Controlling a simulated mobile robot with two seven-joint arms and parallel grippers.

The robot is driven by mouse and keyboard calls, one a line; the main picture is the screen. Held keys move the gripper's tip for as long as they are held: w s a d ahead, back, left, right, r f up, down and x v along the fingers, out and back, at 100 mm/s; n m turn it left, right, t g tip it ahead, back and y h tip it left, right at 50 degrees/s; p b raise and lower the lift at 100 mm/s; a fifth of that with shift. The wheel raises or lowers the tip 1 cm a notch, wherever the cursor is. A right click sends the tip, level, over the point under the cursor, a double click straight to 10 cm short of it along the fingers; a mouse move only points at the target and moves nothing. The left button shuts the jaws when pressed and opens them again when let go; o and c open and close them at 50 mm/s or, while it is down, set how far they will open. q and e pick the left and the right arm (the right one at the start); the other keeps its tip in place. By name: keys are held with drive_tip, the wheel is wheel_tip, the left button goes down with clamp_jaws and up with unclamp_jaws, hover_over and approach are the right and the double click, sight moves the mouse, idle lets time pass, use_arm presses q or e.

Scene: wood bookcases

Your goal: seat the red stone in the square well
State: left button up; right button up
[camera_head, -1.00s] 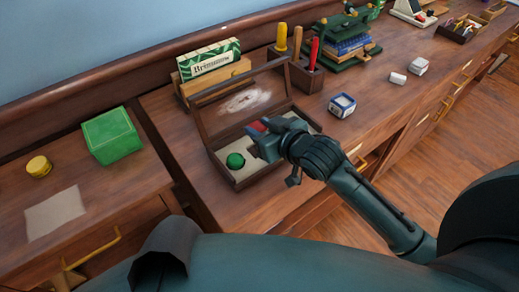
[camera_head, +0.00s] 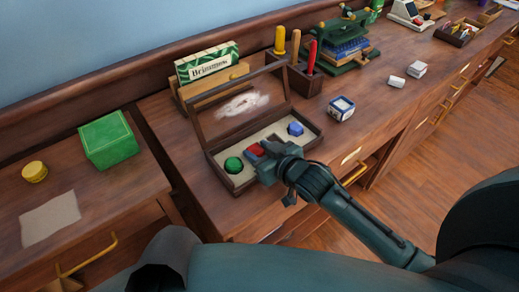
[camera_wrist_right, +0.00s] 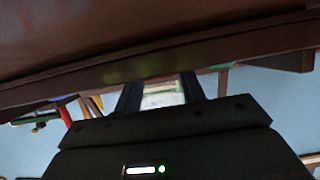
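The red stone (camera_head: 254,151) is in the middle part of an open wooden box (camera_head: 234,187) with a pale inner panel. My right gripper (camera_head: 263,155) reaches over the box's front edge, and its fingertips are at the stone. It appears shut on the stone, though the fingers cover part of it. The stone hides the floor beneath it, so I cannot see the well or whether the stone sits in it. In the right wrist view, the two fingers (camera_wrist_right: 160,92) stand apart and the box's edge hides their tips. My left gripper is not in view.
A round green stone (camera_head: 234,165) is left in the box and a blue stone (camera_head: 295,129) right. The raised lid (camera_head: 240,88) stands behind. A tool block (camera_head: 304,80), a white-and-blue cube (camera_head: 341,108) and a green box (camera_head: 108,140) stand around.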

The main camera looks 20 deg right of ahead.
drive_tip(key=o, duration=0.3)
drive_tip(key=shift+o, duration=0.2)
drive_tip(key=shift+r, duration=0.25)
drive_tip(key=v, duration=1.2)
